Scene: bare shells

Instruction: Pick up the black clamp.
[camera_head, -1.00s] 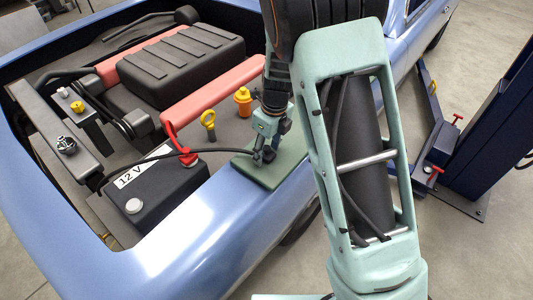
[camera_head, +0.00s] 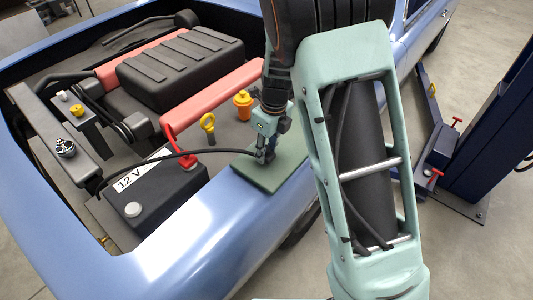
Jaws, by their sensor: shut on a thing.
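The black clamp (camera_head: 263,156) is a small dark piece at the end of a black cable, just above the green pad (camera_head: 283,176) on the car's fender. My gripper (camera_head: 266,146) points down over the pad with its jaws shut on the clamp. The fingers partly hide the clamp, and I cannot tell whether it still touches the pad. The black cable (camera_head: 150,157) arches left from the clamp to the 12 V battery (camera_head: 158,191). A red clamp (camera_head: 187,158) sits on the battery's right side.
The open engine bay holds a black engine cover (camera_head: 180,62), a yellow dipstick ring (camera_head: 208,122) and an orange-yellow cap (camera_head: 243,104) close to my gripper. The blue fender (camera_head: 215,215) is bare in front. A dark blue lift post (camera_head: 495,130) stands at right.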

